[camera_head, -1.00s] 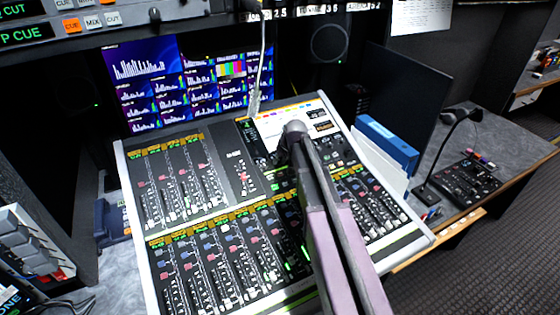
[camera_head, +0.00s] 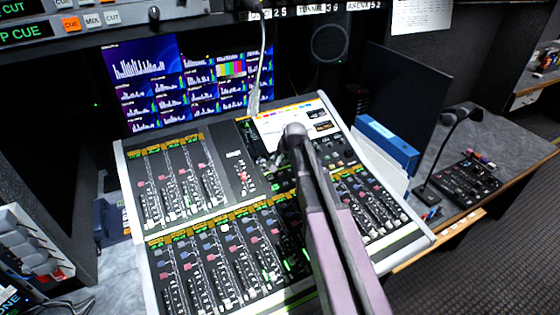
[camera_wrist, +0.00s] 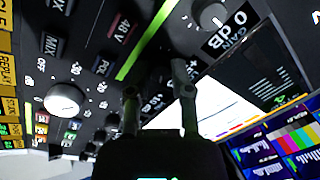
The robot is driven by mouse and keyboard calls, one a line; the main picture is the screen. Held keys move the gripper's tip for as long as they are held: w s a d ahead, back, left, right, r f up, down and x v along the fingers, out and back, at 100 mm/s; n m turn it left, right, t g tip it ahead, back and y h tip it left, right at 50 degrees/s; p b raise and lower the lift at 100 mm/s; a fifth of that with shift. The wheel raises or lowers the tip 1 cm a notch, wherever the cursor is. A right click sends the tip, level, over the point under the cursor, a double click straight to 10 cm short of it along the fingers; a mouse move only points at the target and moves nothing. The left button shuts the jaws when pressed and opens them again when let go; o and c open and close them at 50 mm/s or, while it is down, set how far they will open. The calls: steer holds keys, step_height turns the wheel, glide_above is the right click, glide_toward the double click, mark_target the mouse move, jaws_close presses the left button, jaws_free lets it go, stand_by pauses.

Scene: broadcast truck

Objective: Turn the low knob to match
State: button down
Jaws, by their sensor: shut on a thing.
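My gripper (camera_wrist: 157,92) is over the mixing console (camera_head: 243,180), at its upper middle panel. Its two fingers stand a little apart, closed around a dark knob between them; that knob is mostly hidden by the fingers and shadow. Printed dB scale marks show beside the fingertips. A white knob (camera_wrist: 65,98) with a dial scale sits to the left in the wrist view. In the head view my arm covers the fingertips and the held knob.
Monitor screens (camera_head: 190,82) stand behind the console. Several faders fill the front of the console.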

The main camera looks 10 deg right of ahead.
steer(key=shift+s, duration=0.1)
steer(key=c, duration=0.5)
jaws_free()
steer(key=shift+n, duration=0.3)
